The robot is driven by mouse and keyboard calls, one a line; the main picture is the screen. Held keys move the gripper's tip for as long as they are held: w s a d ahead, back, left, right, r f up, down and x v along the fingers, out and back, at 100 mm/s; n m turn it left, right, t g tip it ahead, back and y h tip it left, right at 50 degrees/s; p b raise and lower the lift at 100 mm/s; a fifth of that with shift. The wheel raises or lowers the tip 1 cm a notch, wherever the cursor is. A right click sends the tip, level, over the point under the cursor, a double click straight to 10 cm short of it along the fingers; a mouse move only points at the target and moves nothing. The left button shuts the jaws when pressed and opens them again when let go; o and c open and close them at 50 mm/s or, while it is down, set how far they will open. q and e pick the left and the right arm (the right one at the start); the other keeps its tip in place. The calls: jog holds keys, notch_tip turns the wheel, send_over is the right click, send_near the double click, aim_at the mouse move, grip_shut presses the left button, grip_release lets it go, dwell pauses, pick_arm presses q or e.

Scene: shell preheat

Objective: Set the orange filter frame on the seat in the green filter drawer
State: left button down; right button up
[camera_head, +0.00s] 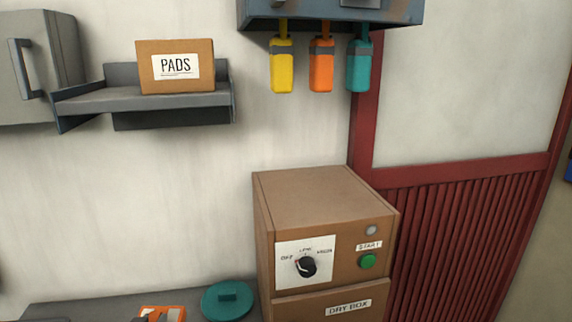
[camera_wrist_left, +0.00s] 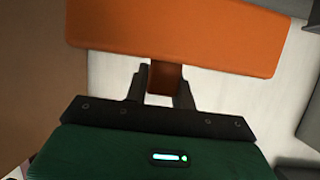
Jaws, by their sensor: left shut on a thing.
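The orange filter frame (camera_wrist_left: 175,35) fills the top of the left wrist view as a broad flat orange slab with a short tab. My left gripper (camera_wrist_left: 163,82) is shut on that tab, a dark finger on each side. In the head view a small part of the orange frame (camera_head: 172,310) shows at the bottom edge, with a dark part of my left gripper beside it; the rest is cut off. The green filter drawer and its seat are not recognisable in either view. My right gripper is not in view.
A brown dry box (camera_head: 325,190) with a dial and green button stands right of a teal round lid (camera_head: 227,301) on a grey surface (camera_head: 80,311). Above are a shelf (camera_head: 130,98) with a PADS box (camera_head: 176,66) and hanging yellow, orange (camera_head: 321,72) and teal items.

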pick_arm(q)
jog(key=s+d+f+m+h, duration=0.1)
jog(key=s+d+f, duration=0.1)
jog(key=s+d, duration=0.7)
jog(key=shift+s+d+f+h, duration=0.2)
jog(key=shift+s+d+h, duration=0.15)
jog(key=shift+s, duration=0.3)
jog(key=shift+w, duration=0.1)
